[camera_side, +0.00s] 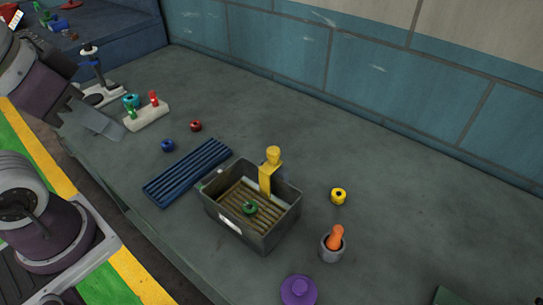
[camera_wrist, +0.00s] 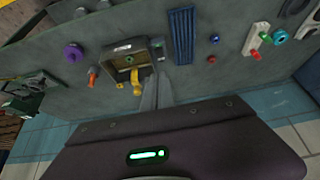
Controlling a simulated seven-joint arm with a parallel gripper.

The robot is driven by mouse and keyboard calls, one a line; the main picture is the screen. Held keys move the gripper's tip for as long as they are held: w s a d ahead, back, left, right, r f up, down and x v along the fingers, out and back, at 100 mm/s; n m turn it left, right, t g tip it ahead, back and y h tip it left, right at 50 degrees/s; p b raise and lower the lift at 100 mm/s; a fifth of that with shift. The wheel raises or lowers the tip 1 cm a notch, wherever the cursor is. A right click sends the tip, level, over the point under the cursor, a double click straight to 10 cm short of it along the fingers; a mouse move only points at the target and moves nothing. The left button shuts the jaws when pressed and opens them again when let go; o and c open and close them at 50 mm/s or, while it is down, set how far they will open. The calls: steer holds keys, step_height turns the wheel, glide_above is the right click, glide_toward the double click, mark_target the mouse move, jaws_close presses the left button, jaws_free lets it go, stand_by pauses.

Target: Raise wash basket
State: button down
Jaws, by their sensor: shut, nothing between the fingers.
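The wash basket (camera_side: 240,196) is a brown slatted insert sitting low inside a grey open tank (camera_side: 232,228). A tall yellow handle (camera_side: 267,172) rises from its far side above the tank rim. A green ring (camera_side: 250,208) lies on the slats. In the wrist view the basket (camera_wrist: 122,74), its yellow handle (camera_wrist: 135,80) and the tank (camera_wrist: 119,50) show left of my fingers. My gripper (camera_wrist: 157,78) is shut and empty, well apart from the handle. In the side view my arm is at the left edge, away from the tank.
A blue ribbed rack (camera_side: 187,172) lies left of the tank. A yellow ring (camera_side: 339,195), a grey cup with an orange pestle-like piece (camera_side: 334,240) and a purple knobbed disc (camera_side: 299,291) are to its right. A white block with pegs (camera_side: 147,115) stands farther left. The table behind is clear.

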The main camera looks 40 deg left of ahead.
steer(key=c, duration=2)
jaws_free()
steer(key=o, duration=0.8)
steer(key=w+m, duration=0.1)
steer(key=w, duration=0.1)
steer(key=w+d+r+m+g, duration=0.1)
steer(key=w+m, duration=0.1)
steer(key=w, duration=0.1)
steer(key=w+d+r+m+g, duration=0.1)
steer(key=w+m, duration=0.1)
steer(key=w, duration=0.1)
steer(key=shift+w+d+r, duration=0.15)
steer(key=shift+d, duration=0.1)
steer(key=m+g, duration=0.4)
steer(key=m, duration=0.6)
glide_above(274, 150)
steer(key=f, duration=0.8)
steer(key=shift+s+a+f, duration=0.15)
steer(key=shift+s+f, duration=0.05)
step_height(274, 150, down, 7)
steer(key=shift+w+r, duration=0.1)
steer(key=shift+r, duration=0.05)
steer(key=shift+f, duration=0.45)
